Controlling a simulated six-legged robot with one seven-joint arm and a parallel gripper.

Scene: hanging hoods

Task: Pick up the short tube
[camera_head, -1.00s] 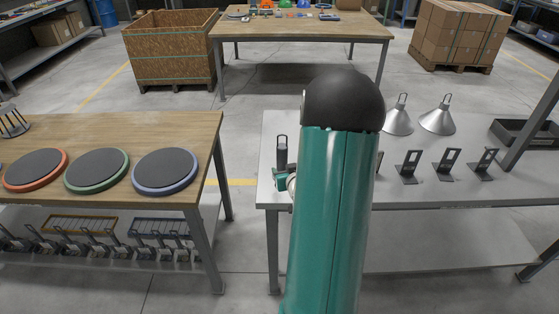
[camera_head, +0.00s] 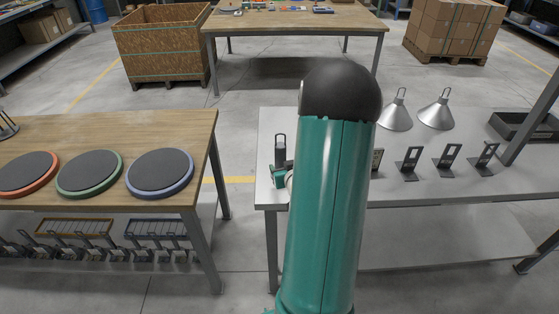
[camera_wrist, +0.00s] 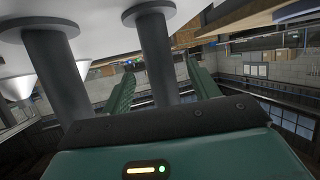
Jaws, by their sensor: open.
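Two dark grey flanged tubes show in the wrist view: one (camera_wrist: 157,65) in the middle and a thicker-looking one (camera_wrist: 62,85) to its left. I cannot tell which is the short tube. My gripper (camera_wrist: 160,80) is open, with green fingers on either side of the middle tube in the picture. Contact is not clear, and the palm hides the tubes' lower parts in the picture. In the head view, my gripper (camera_head: 279,177) is partly hidden by my arm, beside a dark upright piece (camera_head: 280,151) on the grey table (camera_head: 440,190).
Several black brackets (camera_head: 447,158) stand on the grey table to the right. Two metal cone hoods (camera_head: 436,114) and a black tray (camera_head: 515,128) are behind them. A wooden table (camera_head: 80,135) with round discs (camera_head: 160,173) is at left, across a floor gap.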

